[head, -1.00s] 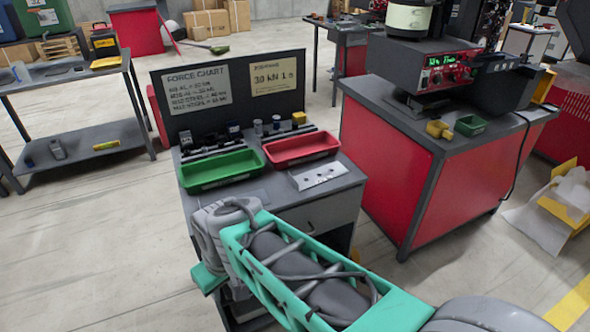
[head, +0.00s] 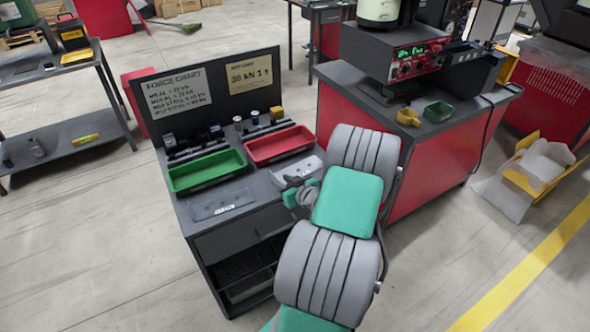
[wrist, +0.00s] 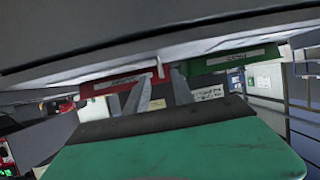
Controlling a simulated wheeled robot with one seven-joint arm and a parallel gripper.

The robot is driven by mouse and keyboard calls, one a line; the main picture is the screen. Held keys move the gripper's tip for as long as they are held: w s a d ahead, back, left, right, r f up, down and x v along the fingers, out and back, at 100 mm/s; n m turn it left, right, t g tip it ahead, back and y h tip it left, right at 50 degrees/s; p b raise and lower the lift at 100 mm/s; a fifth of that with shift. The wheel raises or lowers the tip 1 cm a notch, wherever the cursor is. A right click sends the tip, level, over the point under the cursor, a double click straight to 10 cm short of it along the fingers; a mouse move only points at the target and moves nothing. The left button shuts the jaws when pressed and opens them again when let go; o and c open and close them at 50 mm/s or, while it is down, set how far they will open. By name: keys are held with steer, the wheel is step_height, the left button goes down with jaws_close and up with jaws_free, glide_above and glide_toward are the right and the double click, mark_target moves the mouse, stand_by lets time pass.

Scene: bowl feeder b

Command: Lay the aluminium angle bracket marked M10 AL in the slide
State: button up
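My gripper (head: 299,190) is low over the front right of the grey desk in the head view, close to a pale plate (head: 310,167). In the wrist view its two fingers (wrist: 161,84) stand apart, with a small pale upright thing seen between their tips; I cannot tell whether they touch it. A darker grey plate (head: 221,204) with a small white label lies at the desk's front left. No M10 AL mark is legible, so I cannot pick out the bracket. The slide is not clearly identifiable; the press-like machine (head: 401,58) stands on the red bench.
A green tray (head: 205,170) and a red tray (head: 281,144) lie behind the plates; they also show in the wrist view. Small parts line the desk's back below the force chart board (head: 178,103).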

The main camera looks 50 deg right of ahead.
mark_target(277, 179)
steer(key=x, duration=0.4)
steer(key=shift+a+r+p, duration=0.1)
steer(key=shift+a+p, duration=0.05)
steer(key=shift+p, duration=0.15)
steer(key=shift+c, duration=0.6)
jaws_close()
stand_by(0.4)
